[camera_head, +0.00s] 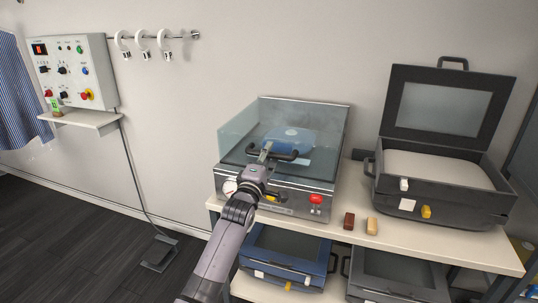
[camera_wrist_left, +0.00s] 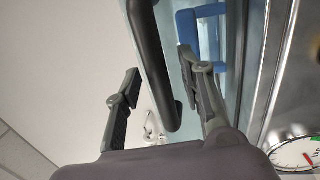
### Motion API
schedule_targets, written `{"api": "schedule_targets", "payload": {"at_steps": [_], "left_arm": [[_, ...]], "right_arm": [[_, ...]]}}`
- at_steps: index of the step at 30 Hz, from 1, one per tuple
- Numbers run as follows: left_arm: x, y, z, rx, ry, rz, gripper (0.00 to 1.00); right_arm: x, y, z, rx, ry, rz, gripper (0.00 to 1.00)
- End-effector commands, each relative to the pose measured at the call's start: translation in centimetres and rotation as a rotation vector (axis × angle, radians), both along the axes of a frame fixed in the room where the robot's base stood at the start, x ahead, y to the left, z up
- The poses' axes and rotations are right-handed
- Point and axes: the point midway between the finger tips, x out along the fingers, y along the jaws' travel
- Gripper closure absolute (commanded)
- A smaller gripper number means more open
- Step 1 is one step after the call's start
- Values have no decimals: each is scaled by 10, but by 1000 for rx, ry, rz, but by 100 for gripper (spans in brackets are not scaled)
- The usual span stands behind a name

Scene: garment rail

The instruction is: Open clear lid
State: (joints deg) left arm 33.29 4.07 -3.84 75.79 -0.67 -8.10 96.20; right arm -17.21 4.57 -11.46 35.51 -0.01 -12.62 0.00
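The clear lid (camera_head: 240,128) sits over a steel machine (camera_head: 315,190) on the bench in the head view and looks closed. A blue object (camera_head: 291,137) shows through it. The lid's black bar handle (camera_head: 287,155) is at its front. My left gripper (camera_head: 265,153) reaches up to the handle from the front. In the left wrist view, the black handle (camera_wrist_left: 152,62) runs between the two spread fingers of my left gripper (camera_wrist_left: 160,72). Gaps show between the handle and both fingers. My right gripper is not in view.
A red knob (camera_head: 316,199) and a gauge (camera_head: 230,187) are on the machine's front. A dark brown block (camera_head: 349,221) and a tan block (camera_head: 372,226) lie on the bench to the right. An open dark case (camera_head: 440,186) stands farther right.

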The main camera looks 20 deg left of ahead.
Motion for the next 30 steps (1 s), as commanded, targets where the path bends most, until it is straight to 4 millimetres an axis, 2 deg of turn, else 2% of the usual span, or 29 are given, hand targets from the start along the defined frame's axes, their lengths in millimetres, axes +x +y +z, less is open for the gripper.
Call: {"api": "schedule_targets", "payload": {"at_steps": [12, 28, 30], "left_arm": [[5, -1, 1, 1, 1, -1, 64], [5, -1, 0, 1, 1, 0, 100], [5, -1, 0, 1, 1, 0, 100]], "right_arm": [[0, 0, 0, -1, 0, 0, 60], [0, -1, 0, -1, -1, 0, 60], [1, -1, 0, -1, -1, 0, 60]]}}
